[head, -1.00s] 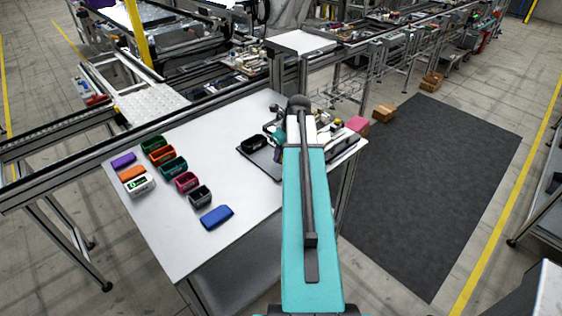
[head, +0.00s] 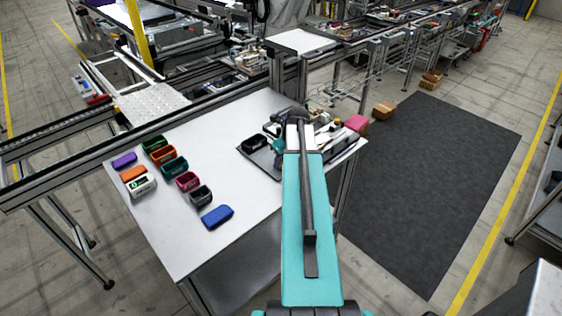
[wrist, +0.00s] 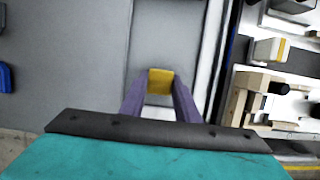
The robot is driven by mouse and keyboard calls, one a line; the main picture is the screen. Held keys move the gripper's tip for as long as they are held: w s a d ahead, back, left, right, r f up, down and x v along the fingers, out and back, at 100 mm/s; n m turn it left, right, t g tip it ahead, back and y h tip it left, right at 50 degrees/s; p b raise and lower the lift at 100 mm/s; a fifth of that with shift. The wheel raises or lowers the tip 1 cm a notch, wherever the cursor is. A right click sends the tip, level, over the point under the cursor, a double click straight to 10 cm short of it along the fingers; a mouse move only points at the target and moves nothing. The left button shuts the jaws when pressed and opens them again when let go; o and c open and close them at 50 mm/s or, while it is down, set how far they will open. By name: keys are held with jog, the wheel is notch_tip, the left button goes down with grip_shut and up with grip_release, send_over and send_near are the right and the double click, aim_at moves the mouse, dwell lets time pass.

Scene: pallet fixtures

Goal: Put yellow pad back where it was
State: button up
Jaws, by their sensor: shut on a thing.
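The yellow pad (wrist: 160,80) shows in the wrist view between the two purple fingers of my gripper (wrist: 160,92). The fingers are shut on it. The pad is over a grey tray surface (wrist: 165,35); I cannot tell whether it touches that surface. In the head view my arm hides the yellow pad and the fingertips. The dark tray (head: 247,151) shows there just left of my arm, on the white table (head: 205,245).
A black bin (head: 254,144) stands on the tray. Several coloured bins and pads, including a blue pad (head: 217,216), lie on the table's left part. A fixture with pale blocks (wrist: 268,95) is close to the right of my gripper. A pink block (head: 357,123) is at the right edge.

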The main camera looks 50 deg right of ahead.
jog(key=o, duration=1)
jog(key=shift+r, duration=0.2)
jog(key=b+v, duration=0.2)
jog(key=v, duration=0.9)
jog(key=shift+r+b, duration=0.35)
jog(key=shift+r, duration=0.05)
jog(key=shift+s, duration=0.2)
